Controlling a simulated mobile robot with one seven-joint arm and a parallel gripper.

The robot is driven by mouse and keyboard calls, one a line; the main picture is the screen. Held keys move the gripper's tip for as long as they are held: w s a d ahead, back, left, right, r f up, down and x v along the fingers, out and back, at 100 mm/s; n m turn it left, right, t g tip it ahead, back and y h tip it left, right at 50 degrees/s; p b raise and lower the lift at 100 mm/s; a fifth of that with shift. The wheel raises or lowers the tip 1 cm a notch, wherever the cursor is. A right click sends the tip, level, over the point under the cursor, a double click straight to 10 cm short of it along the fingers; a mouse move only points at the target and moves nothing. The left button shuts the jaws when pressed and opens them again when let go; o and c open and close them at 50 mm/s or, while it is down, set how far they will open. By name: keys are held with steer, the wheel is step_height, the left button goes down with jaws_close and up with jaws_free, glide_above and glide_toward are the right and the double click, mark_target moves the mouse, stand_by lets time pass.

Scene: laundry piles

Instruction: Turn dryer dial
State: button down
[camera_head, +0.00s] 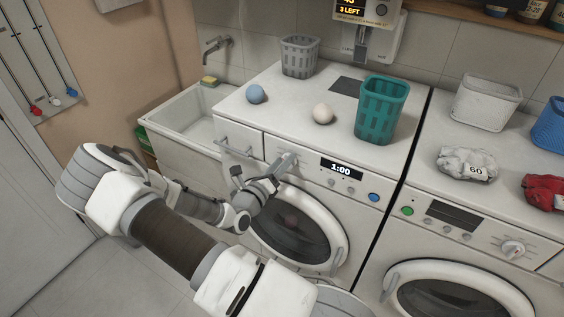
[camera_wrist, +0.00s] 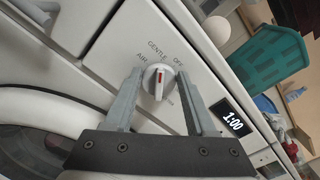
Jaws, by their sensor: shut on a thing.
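The dryer dial (camera_wrist: 158,79) is a round white knob with a raised grip and a red mark, on a white control panel. Labels AIR, GENTLE and OFF surround it; another label at lower right is partly hidden. My gripper (camera_wrist: 161,81) has one finger on each side of the dial and is shut on it. The display (camera_head: 341,168) reads 1:00, also in the wrist view (camera_wrist: 232,117).
A teal basket (camera_head: 381,112), a white ball (camera_head: 323,113), a blue ball (camera_head: 256,93) and a grey basket (camera_head: 300,57) stand on the left machine. A second machine (camera_head: 462,250) is at right. A sink (camera_head: 185,125) is at left.

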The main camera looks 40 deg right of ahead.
steer(key=shift+c, duration=1.2)
jaws_free()
steer(key=b+v, duration=0.2)
steer(key=v, duration=1.5)
steer(key=shift+a+b, duration=0.2)
steer(key=shift+b, duration=0.15)
steer(key=shift+s, duration=0.15)
